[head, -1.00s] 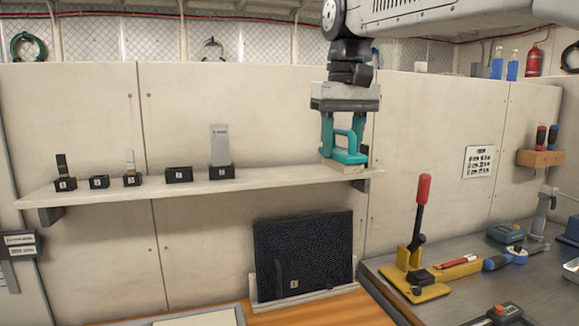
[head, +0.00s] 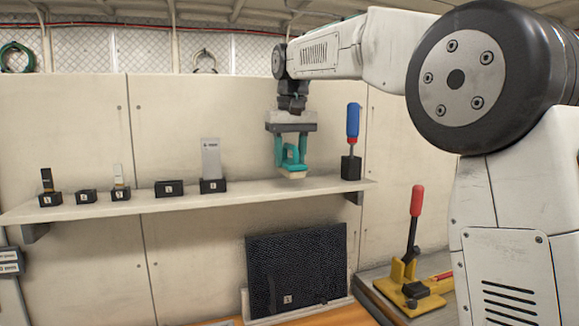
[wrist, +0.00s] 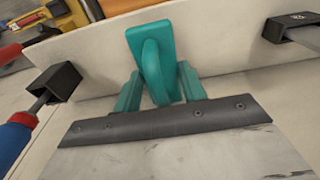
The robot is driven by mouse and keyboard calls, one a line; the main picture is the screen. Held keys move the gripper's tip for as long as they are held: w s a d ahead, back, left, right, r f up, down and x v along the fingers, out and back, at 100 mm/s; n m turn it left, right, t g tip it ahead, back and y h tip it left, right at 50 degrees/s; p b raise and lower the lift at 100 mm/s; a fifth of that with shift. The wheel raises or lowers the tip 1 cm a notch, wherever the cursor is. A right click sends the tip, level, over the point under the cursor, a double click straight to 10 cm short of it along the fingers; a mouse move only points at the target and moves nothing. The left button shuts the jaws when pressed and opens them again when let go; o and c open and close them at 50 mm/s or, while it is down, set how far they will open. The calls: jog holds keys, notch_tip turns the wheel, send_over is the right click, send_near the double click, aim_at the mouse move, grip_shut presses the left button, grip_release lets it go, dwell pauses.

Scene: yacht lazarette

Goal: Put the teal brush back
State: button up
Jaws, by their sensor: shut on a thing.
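My gripper (head: 290,158) has teal fingers and is shut on the teal brush (head: 291,168), pointing down over the right part of the shelf (head: 250,192). The brush has a teal loop handle and a pale underside. In the wrist view the brush (wrist: 155,62) sits between the teal fingers (wrist: 158,95). Whether its underside touches the shelf, I cannot tell. Two small black holders, one at the left (head: 86,197) and one near the middle (head: 169,188), look empty.
A blue-handled tool (head: 353,122) stands in a black block (head: 351,167) right of my gripper. A grey card-like piece (head: 211,158) stands in a holder to its left. A dark textured panel (head: 297,268) leans below. A red-handled yellow device (head: 411,280) stands lower right.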

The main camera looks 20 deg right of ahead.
jog(key=shift+f, duration=1.35)
jog(key=o, duration=0.9)
jog(key=r, duration=0.8)
jog(key=s+r, duration=0.1)
jog(key=r, duration=0.2)
jog(key=shift+s+r, duration=0.1)
jog(key=shift+r, duration=0.3)
jog(key=shift+s+r, duration=0.1)
jog(key=s+d+f, duration=0.1)
jog(key=s+f, duration=0.4)
jog(key=s, duration=0.4)
jog(key=s+d+f, duration=0.1)
jog(key=s+f, duration=0.4)
jog(key=s, duration=0.5)
jog(key=s+f, duration=0.6)
jog(key=f, duration=0.1)
jog(key=s+f, duration=0.6)
jog(key=s+d+f, duration=0.1)
jog(key=s+f, duration=0.4)
jog(key=f, duration=0.2)
jog(key=shift+s+f, duration=0.35)
jog(key=shift+s, duration=0.05)
